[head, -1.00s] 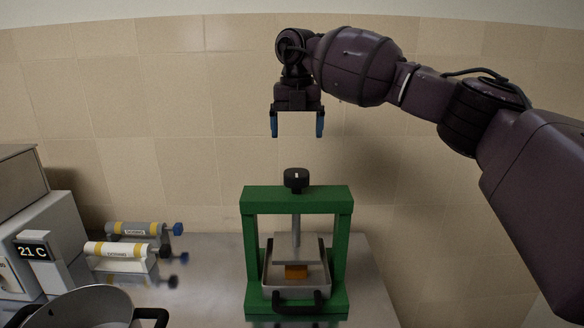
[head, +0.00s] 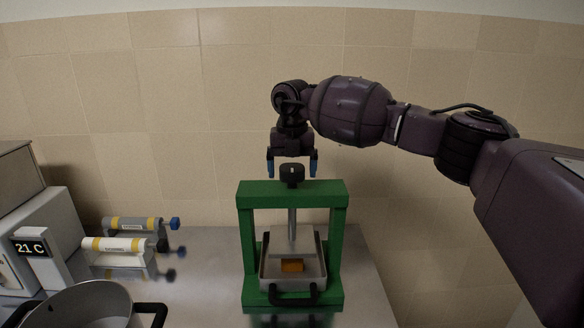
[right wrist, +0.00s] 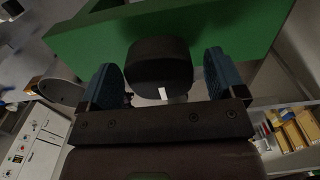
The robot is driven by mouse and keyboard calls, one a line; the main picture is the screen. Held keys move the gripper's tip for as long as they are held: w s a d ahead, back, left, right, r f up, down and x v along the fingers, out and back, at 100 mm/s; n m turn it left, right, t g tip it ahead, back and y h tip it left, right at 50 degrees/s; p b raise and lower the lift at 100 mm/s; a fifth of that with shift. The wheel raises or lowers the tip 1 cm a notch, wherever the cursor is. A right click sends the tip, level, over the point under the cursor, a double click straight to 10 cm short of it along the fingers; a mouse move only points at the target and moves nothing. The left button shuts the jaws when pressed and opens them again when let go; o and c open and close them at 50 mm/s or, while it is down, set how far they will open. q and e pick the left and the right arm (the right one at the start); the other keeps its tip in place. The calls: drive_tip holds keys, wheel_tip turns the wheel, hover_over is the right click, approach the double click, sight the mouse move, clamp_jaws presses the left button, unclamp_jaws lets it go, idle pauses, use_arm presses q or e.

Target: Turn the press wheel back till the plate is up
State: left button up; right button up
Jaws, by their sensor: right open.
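The green press (head: 338,235) stands on the metal worktop. Its black press wheel (head: 291,176) sits on top of a grey spindle (head: 292,222). The grey plate (head: 291,246) is inside the frame, above an orange block (head: 292,266) in a tray (head: 266,274); the gap between plate and block is hard to judge. My right gripper (head: 292,172) points down over the wheel, open, with one blue finger on each side of it. The right wrist view shows the wheel (right wrist: 160,65) between the fingers, with gaps on both sides and a white mark on it. My left gripper is out of view.
Left of the press, grey and white cylinders with yellow bands (head: 118,245) lie on a rack. A round metal pan (head: 85,308) and a device reading 21 C (head: 35,248) are at the lower left. The tiled wall stands behind.

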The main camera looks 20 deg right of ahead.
drive_tip(key=c, duration=0.9)
